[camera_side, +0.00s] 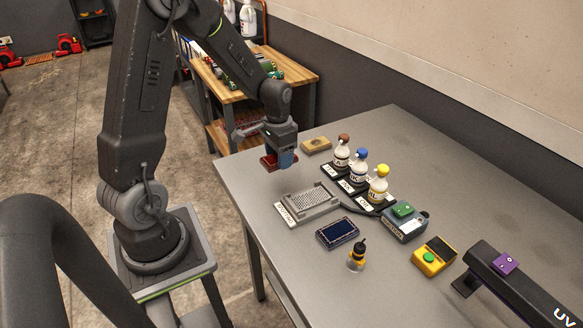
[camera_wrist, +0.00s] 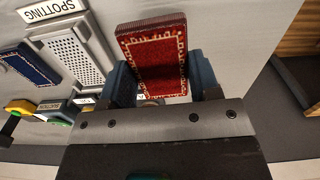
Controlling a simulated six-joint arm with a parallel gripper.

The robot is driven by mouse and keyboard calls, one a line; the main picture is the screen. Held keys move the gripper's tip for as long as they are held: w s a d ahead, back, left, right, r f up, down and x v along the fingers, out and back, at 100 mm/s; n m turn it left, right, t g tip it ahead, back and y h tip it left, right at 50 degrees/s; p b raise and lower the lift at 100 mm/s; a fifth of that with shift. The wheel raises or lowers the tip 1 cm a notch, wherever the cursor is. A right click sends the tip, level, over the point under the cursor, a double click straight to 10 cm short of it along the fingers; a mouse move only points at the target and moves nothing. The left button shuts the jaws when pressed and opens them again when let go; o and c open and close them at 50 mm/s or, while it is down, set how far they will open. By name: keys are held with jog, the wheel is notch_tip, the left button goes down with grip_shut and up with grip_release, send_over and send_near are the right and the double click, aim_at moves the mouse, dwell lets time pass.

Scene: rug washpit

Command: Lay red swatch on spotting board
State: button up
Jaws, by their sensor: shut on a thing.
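My gripper (camera_side: 279,161) is shut on the red swatch (camera_side: 268,161) and holds it above the far left part of the grey table. In the wrist view the red swatch (camera_wrist: 153,54) has a pale patterned border and sits between the blue fingers of my gripper (camera_wrist: 165,82). The spotting board (camera_side: 312,199) is a grey tray with a perforated plate, lying on the table nearer the side camera than my gripper. Its top looks bare. In the wrist view the spotting board (camera_wrist: 75,55) is left of the swatch, beside its "SPOTTING" label (camera_wrist: 55,10).
Bottles with brown, blue and yellow caps (camera_side: 359,168) stand right of the board. A tan block (camera_side: 317,145) lies behind. Several devices occupy the table's right side.

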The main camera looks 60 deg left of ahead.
jog(key=s+a+r, duration=0.4)
jog(key=s+a, duration=0.1)
send_over(310, 198)
jog(key=shift+f+m, duration=0.3)
jog(key=shift+f, duration=2.95)
jog(key=shift+f, duration=0.45)
jog(key=o, duration=1.3)
jog(key=shift+c, duration=0.2)
